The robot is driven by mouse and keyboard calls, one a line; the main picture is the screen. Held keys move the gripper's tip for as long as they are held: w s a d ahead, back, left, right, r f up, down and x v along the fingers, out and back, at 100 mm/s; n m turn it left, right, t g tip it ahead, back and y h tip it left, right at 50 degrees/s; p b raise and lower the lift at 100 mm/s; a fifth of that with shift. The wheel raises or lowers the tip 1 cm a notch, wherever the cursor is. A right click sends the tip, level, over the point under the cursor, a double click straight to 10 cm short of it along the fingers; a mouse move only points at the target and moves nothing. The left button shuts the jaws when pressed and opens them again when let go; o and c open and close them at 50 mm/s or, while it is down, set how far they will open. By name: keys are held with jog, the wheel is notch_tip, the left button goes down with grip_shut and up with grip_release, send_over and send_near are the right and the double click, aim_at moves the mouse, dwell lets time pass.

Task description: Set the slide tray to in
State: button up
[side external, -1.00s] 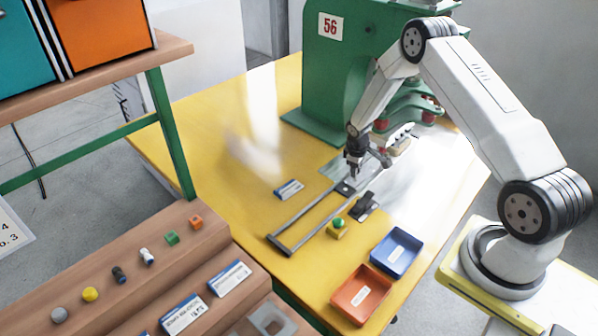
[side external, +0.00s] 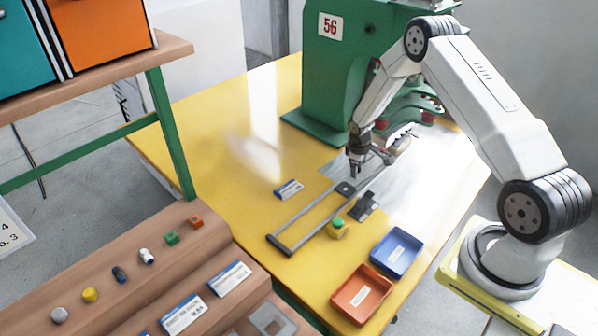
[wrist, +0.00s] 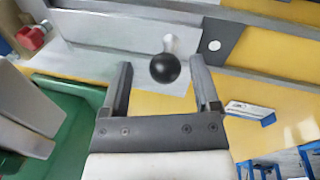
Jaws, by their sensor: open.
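The slide tray is a light grey plate (wrist: 110,38) with a dark panel (wrist: 225,42) bearing a white dot, seen in the wrist view. A black ball knob (wrist: 165,69) on a pale stem stands out from it. In the side view the tray (side external: 333,169) is at the press end of two grey rails (side external: 305,217), partly hidden by my gripper (side external: 356,168). My gripper is open, and in the wrist view its fingers (wrist: 162,75) are on either side of the knob, with gaps visible. I cannot tell its exact height over the knob.
The green press (side external: 325,85) stands behind the rails. A yellow box with a green button (side external: 338,228) and a black bracket (side external: 364,207) are beside the near rail. Blue (side external: 395,252) and orange (side external: 362,294) bins stand at the front right.

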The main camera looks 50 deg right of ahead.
jog(key=shift+s+a+r, duration=0.1)
jog(key=shift+a+r, duration=0.1)
jog(key=shift+r, duration=1)
jog(key=shift+w+a+r, duration=0.1)
jog(key=shift+a+r, duration=0.15)
jog(key=shift+r, duration=0.9)
jog(key=shift+s+a+r, duration=0.1)
jog(key=shift+a+r, duration=0.1)
jog(key=shift+r, duration=1)
jog(key=shift+a+r, duration=0.1)
jog(key=s+a+r+m+t+y, duration=0.1)
jog(key=s+a+r, duration=0.3)
jog(key=a+r, duration=0.8)
jog(key=s+a+r+m+t+y, duration=0.1)
jog(key=s+a+r, duration=0.1)
jog(key=s+a, duration=0.9)
jog(key=shift+s+a, duration=0.2)
jog(key=shift+a, duration=0.15)
